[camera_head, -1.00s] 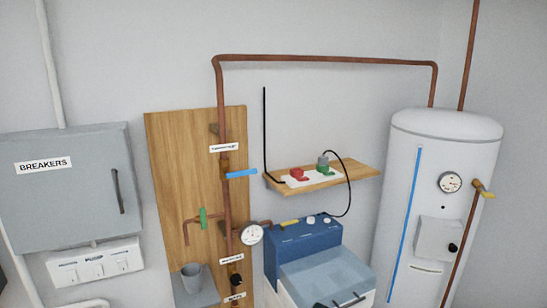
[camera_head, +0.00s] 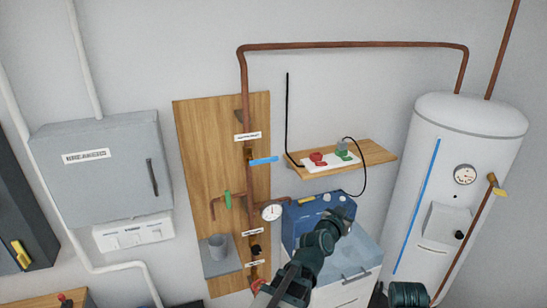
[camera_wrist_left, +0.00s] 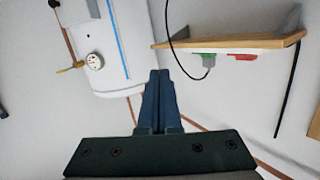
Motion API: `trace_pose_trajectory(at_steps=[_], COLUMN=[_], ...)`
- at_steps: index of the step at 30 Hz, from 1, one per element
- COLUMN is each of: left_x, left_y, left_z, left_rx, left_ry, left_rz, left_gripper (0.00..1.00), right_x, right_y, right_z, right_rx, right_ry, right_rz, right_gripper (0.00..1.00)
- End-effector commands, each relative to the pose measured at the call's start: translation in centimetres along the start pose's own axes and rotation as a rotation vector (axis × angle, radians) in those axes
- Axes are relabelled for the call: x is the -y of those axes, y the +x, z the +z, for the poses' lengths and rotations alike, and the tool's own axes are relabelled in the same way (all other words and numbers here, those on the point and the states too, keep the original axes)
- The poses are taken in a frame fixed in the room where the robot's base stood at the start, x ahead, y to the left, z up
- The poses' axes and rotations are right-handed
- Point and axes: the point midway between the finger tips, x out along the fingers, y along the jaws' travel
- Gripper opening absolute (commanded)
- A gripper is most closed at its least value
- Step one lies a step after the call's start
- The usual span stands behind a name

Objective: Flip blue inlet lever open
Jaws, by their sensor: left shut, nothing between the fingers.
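The blue inlet lever (camera_head: 264,160) sticks out level to the right from the vertical copper pipe (camera_head: 246,185) on the wooden board. My left gripper (camera_head: 345,208) is to the right of and below the lever, apart from it, in front of the blue box. In the left wrist view its two dark fingers (camera_wrist_left: 159,76) are pressed together with nothing between them. The lever does not show in the left wrist view.
A wooden shelf (camera_head: 370,152) with red and green parts juts out right of the lever. A pressure gauge (camera_head: 271,212) and a green lever (camera_head: 227,200) sit lower on the pipework. A white tank (camera_head: 470,130) stands at the right.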

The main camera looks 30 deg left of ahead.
Motion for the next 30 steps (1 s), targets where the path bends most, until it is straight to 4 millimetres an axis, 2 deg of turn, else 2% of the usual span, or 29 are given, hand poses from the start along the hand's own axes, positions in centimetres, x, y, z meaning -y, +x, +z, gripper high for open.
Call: trace_pose_trajectory(at_steps=[3, 7, 10, 15, 21, 30], left_x=[3.3, 7.4, 10.6, 15.0, 17.8, 18.5], left_y=[-0.2, -1.6, -3.4, -6.6, -9.4, -10.4], left_z=[-3.5, -6.5, -7.8, -8.5, -8.2, -8.0], left_rx=[-0.16, -0.298, -0.37, -0.425, -0.429, -0.424], left_ry=[0.012, 0.021, 0.025, 0.025, 0.022, 0.02], left_rz=[-0.142, -0.332, -0.492, -0.74, -0.925, -0.986], left_gripper=[0.0, 0.0, 0.0, 0.0, 0.0, 0.0], right_x=[0.0, 0.0, 0.0, 0.0, 0.0, 0.0], right_y=[0.0, 0.0, 0.0, 0.0, 0.0, 0.0], right_z=[0.0, 0.0, 0.0, 0.0, 0.0, 0.0], right_rx=[0.0, 0.0, 0.0, 0.0, 0.0, 0.0], right_ry=[0.0, 0.0, 0.0, 0.0, 0.0, 0.0], right_rz=[0.0, 0.0, 0.0, 0.0, 0.0, 0.0], right_gripper=[0.5, 0.5, 0.5, 0.5, 0.5, 0.5])
